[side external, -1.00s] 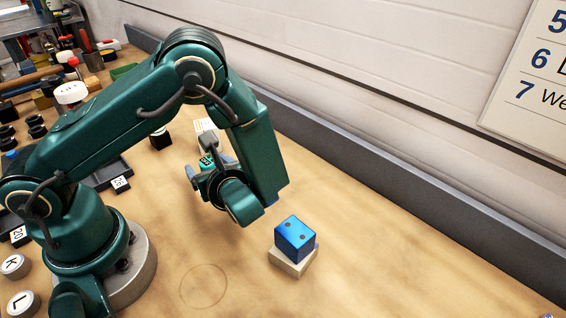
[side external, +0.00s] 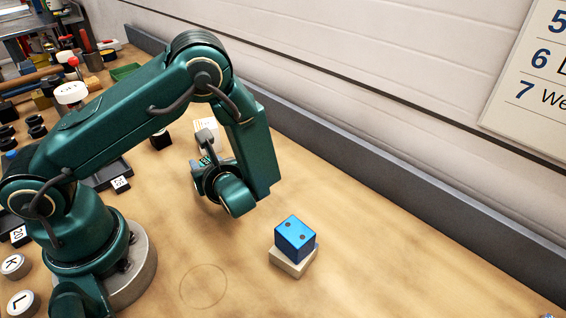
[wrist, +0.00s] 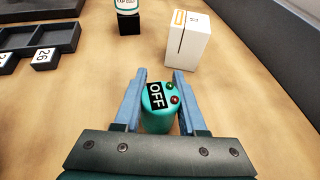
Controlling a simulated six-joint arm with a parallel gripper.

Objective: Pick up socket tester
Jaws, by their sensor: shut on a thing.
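The socket tester looks like a teal rounded body with a black "OFF" label and one red and one green lamp on top; it shows in the wrist view (wrist: 158,103). The blue-grey fingers of my gripper (wrist: 158,100) stand on its left and right sides and are shut on it. In the side external view my gripper (side external: 207,160) is left of centre, and the tester is mostly hidden by the wrist and fingers. I cannot tell whether the tester is clear of the table.
A white box (wrist: 188,42) stands just beyond the gripper. A black block (wrist: 129,24) with a white item on it is left of the box. A dark tray (wrist: 38,40) lies at left. A blue cube (side external: 295,238) sits on a pale block; the table around it is clear.

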